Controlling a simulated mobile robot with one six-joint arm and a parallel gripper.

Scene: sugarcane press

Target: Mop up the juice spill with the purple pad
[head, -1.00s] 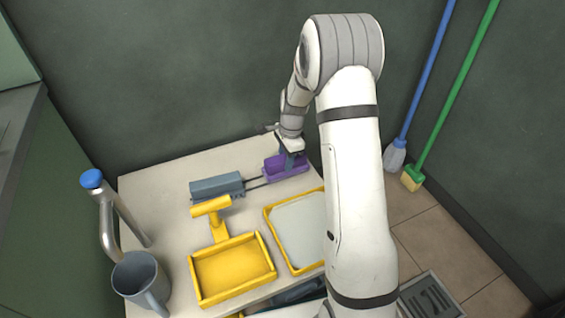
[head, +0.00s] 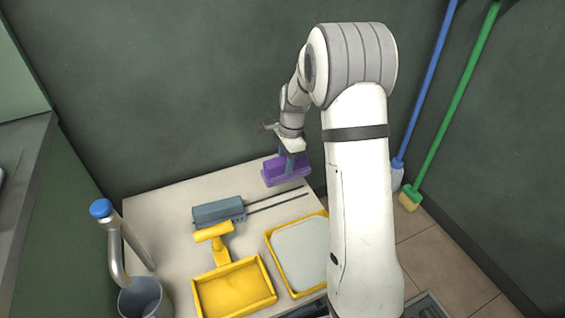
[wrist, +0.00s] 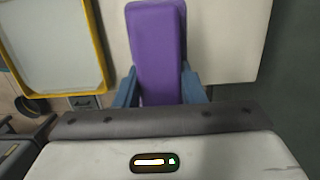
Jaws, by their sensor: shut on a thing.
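The purple pad (head: 285,172) is held in my gripper (head: 290,160) near the back right corner of the white table, and it appears raised above the rails it lay on. In the wrist view the purple pad (wrist: 158,50) sits between the two blue-grey fingers of my gripper (wrist: 160,85), which are shut on it. I cannot make out a juice spill in either view.
A grey-blue block (head: 218,211) with two dark rails stands at the table's back. In front are a yellow scoop (head: 232,285), a yellow-rimmed tray (head: 300,252), a grey mug (head: 143,300) and a blue-capped metal pipe (head: 112,225). A blue mop and green broom lean at right.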

